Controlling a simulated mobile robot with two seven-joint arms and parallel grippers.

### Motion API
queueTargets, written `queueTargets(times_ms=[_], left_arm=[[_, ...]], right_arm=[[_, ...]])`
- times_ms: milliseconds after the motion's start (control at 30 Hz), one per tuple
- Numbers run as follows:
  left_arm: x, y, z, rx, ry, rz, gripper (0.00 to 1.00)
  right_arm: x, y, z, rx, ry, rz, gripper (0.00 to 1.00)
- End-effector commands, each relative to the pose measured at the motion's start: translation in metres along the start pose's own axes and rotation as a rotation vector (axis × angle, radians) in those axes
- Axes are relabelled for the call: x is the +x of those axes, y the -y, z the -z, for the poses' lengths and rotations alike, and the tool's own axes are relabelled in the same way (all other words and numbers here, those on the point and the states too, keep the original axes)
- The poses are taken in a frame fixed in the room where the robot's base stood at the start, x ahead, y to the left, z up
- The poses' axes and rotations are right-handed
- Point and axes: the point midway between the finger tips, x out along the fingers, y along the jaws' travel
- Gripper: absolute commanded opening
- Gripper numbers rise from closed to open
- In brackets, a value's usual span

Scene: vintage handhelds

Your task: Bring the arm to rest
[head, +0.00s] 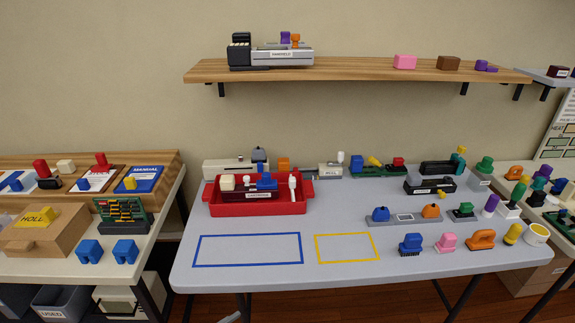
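Neither of my arms nor grippers shows in the head view. The grey table (330,225) in front of me carries the handheld parts, and nothing of mine reaches over it. A red tray (256,208) stands at its back left with a dark labelled device (258,194), a cream block (227,183) and a white-and-red piece (292,187) in it. The blue outlined rectangle (246,263) and the yellow outlined rectangle (346,261) at the table's front are both empty.
A wooden shelf (350,69) on the wall holds a grey-and-black device (270,54) and small blocks. Several coloured pieces, such as an orange one (481,239), crowd the table's right. A left table (60,250) bears a cardboard box (45,236). The table's front middle is clear.

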Motion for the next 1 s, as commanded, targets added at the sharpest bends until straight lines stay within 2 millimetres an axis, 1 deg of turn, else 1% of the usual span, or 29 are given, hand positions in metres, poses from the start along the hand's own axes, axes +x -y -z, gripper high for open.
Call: queueTargets(times_ms=[33, 67, 100, 133, 167, 200, 267, 300, 367, 400, 433, 467, 500, 600, 700, 800, 1000], left_arm=[[-0.013, -0.008, -0.041, -0.062, 0.088, 0.075, 0.94], [-0.021, -0.011, -0.063, -0.088, 0.140, 0.116, 0.94], [-0.033, -0.017, -0.091, -0.122, 0.212, 0.161, 0.94], [-0.043, -0.023, -0.110, -0.146, 0.264, 0.189, 0.94], [-0.053, -0.030, -0.129, -0.168, 0.319, 0.212, 0.94], [-0.069, -0.042, -0.154, -0.199, 0.394, 0.237, 0.94], [-0.092, -0.061, -0.188, -0.242, 0.504, 0.263, 0.94], [-0.109, -0.076, -0.209, -0.271, 0.576, 0.272, 0.94], [-0.135, -0.100, -0.237, -0.313, 0.683, 0.277, 0.94], [-0.151, -0.117, -0.253, -0.341, 0.748, 0.275, 0.94], [-0.163, -0.129, -0.264, -0.361, 0.795, 0.272, 0.94], [-0.174, -0.140, -0.272, -0.378, 0.837, 0.266, 0.94], [-0.189, -0.156, -0.283, -0.402, 0.890, 0.257, 0.94], [-0.217, -0.186, -0.300, -0.446, 0.989, 0.233, 0.94], [-0.233, -0.205, -0.308, -0.473, 1.045, 0.213, 0.94], [-0.240, -0.212, -0.311, -0.485, 1.068, 0.205, 0.94], [-0.241, -0.213, -0.311, -0.486, 1.071, 0.203, 0.94]], right_arm=[[0.000, 0.000, 0.000, 0.000, 0.000, 0.000, 0.00], [0.000, 0.000, 0.000, 0.000, 0.000, 0.000, 0.00], [0.000, 0.000, 0.001, 0.000, -0.001, 0.000, 0.00], [0.000, 0.000, 0.001, 0.000, -0.001, 0.000, 0.00], [0.000, 0.000, 0.001, 0.000, -0.002, 0.000, 0.00], [0.000, 0.000, 0.002, 0.000, -0.002, -0.001, 0.00], [0.000, -0.001, 0.002, 0.000, -0.003, -0.001, 0.00], [0.000, -0.001, 0.003, 0.000, -0.004, -0.001, 0.00], [0.000, -0.001, 0.004, 0.000, -0.005, -0.001, 0.00], [0.000, -0.001, 0.004, 0.000, -0.006, -0.001, 0.00], [0.000, -0.001, 0.005, 0.000, -0.007, -0.001, 0.00], [0.000, -0.001, 0.005, 0.000, -0.007, -0.001, 0.00], [0.000, -0.001, 0.005, 0.000, -0.008, -0.001, 0.00], [0.000, -0.001, 0.006, 0.000, -0.008, -0.001, 0.00], [0.000, -0.001, 0.006, 0.000, -0.009, -0.001, 0.00], [0.000, -0.001, 0.006, 0.000, -0.009, -0.001, 0.00], [0.000, -0.001, 0.006, 0.000, -0.010, -0.001, 0.00]])
